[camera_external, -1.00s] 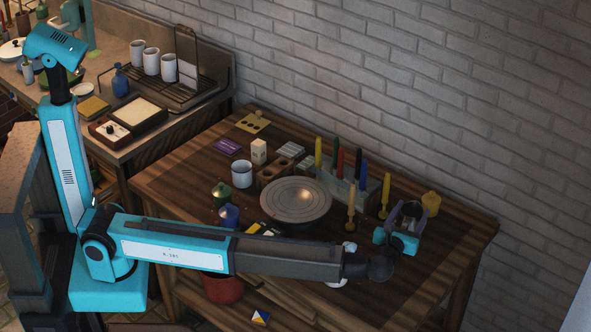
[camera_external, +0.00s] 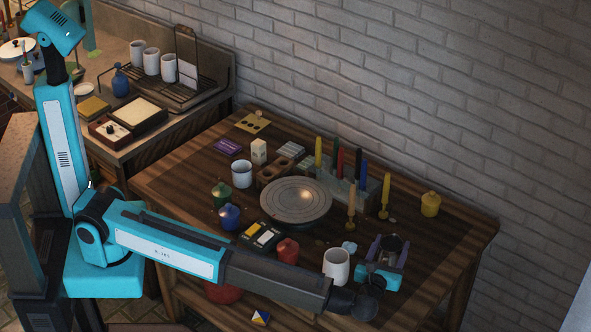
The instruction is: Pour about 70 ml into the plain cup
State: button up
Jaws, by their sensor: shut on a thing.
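A plain white cup (camera_external: 336,267) stands upright near the front right of the table; its dark opening shows, but I cannot tell what is inside. My gripper (camera_external: 387,258), with teal and purple parts, is just right of it. The gripper is shut on a small dark vessel (camera_external: 391,243), of which only the upper part shows between the jaws. The vessel looks about upright, and no stream shows. Another white cup (camera_external: 242,174), with a dark rim, stands at the back left of the table.
A grey plate (camera_external: 296,201) is mid-table. A red pot (camera_external: 288,250) and a pale blue thing (camera_external: 349,247) are close to the plain cup. Yellow brushes or candles stand upright behind (camera_external: 384,196). A yellow pot (camera_external: 430,204) is at the right; the table's right end is clear.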

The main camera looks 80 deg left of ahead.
jog(key=s+d+f+n+g+p, duration=0.1)
jog(key=s+d+p, duration=0.4)
jog(key=s, duration=0.4)
jog(key=s+d+f+n+g+y+p, duration=0.1)
jog(key=s+d+f+g+p, duration=0.1)
jog(key=s+d+p, duration=0.4)
jog(key=shift+s+f, duration=0.25)
jog(key=shift+s, duration=1.8)
jog(key=shift+a+r, duration=0.1)
jog(key=shift+a, duration=0.05)
notch_tip(320, 180, up, 4)
jog(key=g+h, duration=0.4)
jog(key=h, duration=0.8)
send_over(336, 268)
jog(key=s+d, duration=0.1)
jog(key=d, duration=0.1)
jog(key=shift+a+r+b, duration=0.1)
jog(key=shift+r+b, duration=0.1)
jog(key=shift+b, duration=0.25)
jog(key=shift+w+a+r+h, duration=0.1)
jog(key=shift+a+r+h, duration=0.15)
jog(key=shift+h, duration=0.55)
jog(key=shift+a, duration=0.15)
